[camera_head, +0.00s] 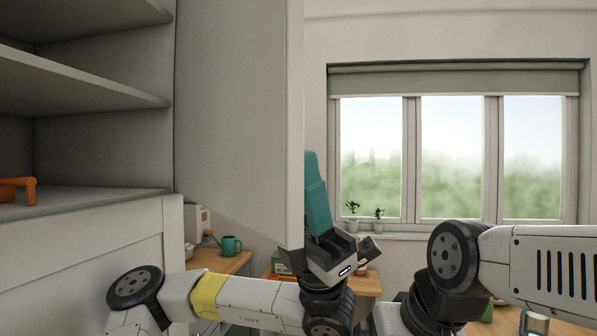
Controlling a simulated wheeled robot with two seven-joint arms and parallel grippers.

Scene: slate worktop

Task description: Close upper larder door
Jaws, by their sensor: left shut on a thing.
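The upper larder door (240,100) stands open, a tall pale panel hinged at the right side of the larder (85,235) and swung out to the right of its shelves. My left gripper (313,175) is at the door's free edge, near its lower corner. One teal finger shows upright against that edge. The other finger is hidden, and the jaws are shut on the door. My right arm comes in from the right, and its gripper is not in view.
Bare shelves (75,75) are inside the larder, with an orange object (17,190) on the lowest one. Behind the door are a wooden counter (222,268) with a teal mug (231,245), and a window with two small potted plants (353,215).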

